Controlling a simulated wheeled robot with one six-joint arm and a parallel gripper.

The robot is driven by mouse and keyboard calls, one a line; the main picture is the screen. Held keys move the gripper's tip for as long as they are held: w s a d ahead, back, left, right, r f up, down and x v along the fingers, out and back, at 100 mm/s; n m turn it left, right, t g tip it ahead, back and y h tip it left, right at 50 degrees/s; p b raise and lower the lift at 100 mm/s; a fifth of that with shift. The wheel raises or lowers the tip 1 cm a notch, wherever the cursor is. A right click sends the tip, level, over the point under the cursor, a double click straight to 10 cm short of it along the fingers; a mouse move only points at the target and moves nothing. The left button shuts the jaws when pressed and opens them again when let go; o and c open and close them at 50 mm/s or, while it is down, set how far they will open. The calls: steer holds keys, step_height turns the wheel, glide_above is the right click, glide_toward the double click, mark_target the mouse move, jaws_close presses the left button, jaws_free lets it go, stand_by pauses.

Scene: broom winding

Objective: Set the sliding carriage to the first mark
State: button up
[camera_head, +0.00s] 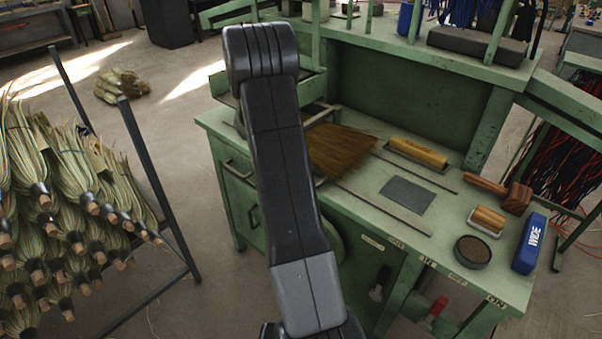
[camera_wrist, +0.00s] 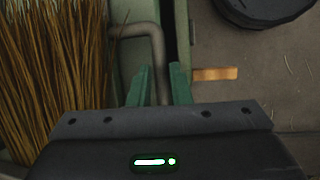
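In the head view my dark arm stands across the middle and hides my gripper. In the wrist view the two green fingertips of my gripper (camera_wrist: 160,85) stand a little apart. A bent grey bar (camera_wrist: 153,45) runs down into the gap between them; I cannot tell whether they touch it. A bent grey bar (camera_head: 322,113) also shows beside the arm in the head view, near the broom bristles (camera_head: 343,150) on the green bench. Bristles (camera_wrist: 45,70) fill the wrist view's left side. I cannot make out the sliding carriage for certain. An orange strip (camera_wrist: 215,73) lies right of the fingers; I cannot tell whether it is a mark.
The bench top (camera_head: 440,215) holds a grey plate (camera_head: 408,195), a yellow roller (camera_head: 418,153), a wooden mallet (camera_head: 510,190), a round dark dish (camera_head: 472,252) and a blue box (camera_head: 529,243). A rack of brooms (camera_head: 75,200) stands left. A dark round object (camera_wrist: 262,8) is at the wrist view's top.

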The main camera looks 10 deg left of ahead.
steer(key=o, duration=0.3)
steer(key=shift+r, duration=0.1)
steer(key=b+v, duration=0.1)
steer(key=v, duration=1.2)
steer(key=shift+a+r, duration=0.1)
steer(key=shift+r, duration=0.2)
steer(key=shift+f, duration=0.1)
steer(key=p+x, duration=0.1)
steer(key=x, duration=1.2)
steer(key=shift+f, duration=0.25)
steer(key=shift+d+f, duration=0.1)
steer(key=shift+d, duration=0.1)
steer(key=shift+a, duration=0.1)
